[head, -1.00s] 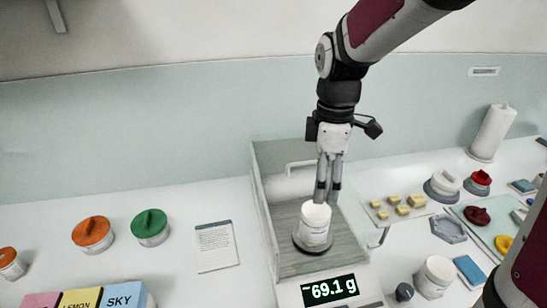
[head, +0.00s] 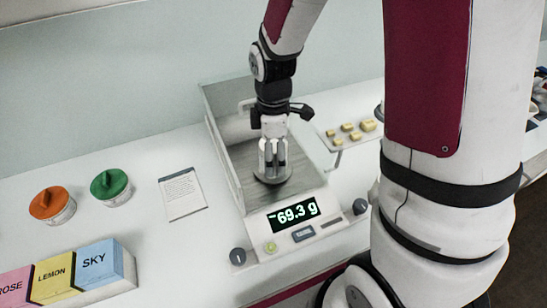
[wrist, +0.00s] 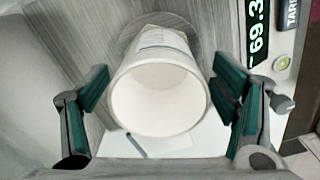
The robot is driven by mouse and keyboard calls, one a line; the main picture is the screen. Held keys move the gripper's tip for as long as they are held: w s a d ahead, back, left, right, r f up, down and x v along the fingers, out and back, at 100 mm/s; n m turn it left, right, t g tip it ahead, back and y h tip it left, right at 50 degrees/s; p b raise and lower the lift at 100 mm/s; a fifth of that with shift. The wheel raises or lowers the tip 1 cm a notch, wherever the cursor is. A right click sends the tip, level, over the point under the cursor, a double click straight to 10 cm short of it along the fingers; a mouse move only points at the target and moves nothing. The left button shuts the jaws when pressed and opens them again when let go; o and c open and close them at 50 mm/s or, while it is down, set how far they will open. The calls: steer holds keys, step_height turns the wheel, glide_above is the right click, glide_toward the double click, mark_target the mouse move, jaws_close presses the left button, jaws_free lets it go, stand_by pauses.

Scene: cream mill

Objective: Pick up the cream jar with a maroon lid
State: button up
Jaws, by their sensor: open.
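A white open jar (wrist: 160,98) shows in the wrist view between my fingers, its mouth toward the camera and no lid on it. Its inside looks empty and pale; a label shows on its far side. My gripper (head: 272,163) is open over the scale's round pan (head: 272,180) in the head view. In the wrist view its green-padded fingers stand to the left and right of the jar, with gaps. In the head view the jar is mostly hidden by the fingers. No maroon lid is in view now.
The scale display (head: 297,215) reads -69.3 g. A stand with yellow cubes (head: 350,130) is right.

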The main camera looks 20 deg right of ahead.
steer(key=shift+f, duration=0.75)
steer(key=shift+c, duration=0.6)
steer(key=c, duration=1.2)
steer(key=shift+c, duration=0.2)
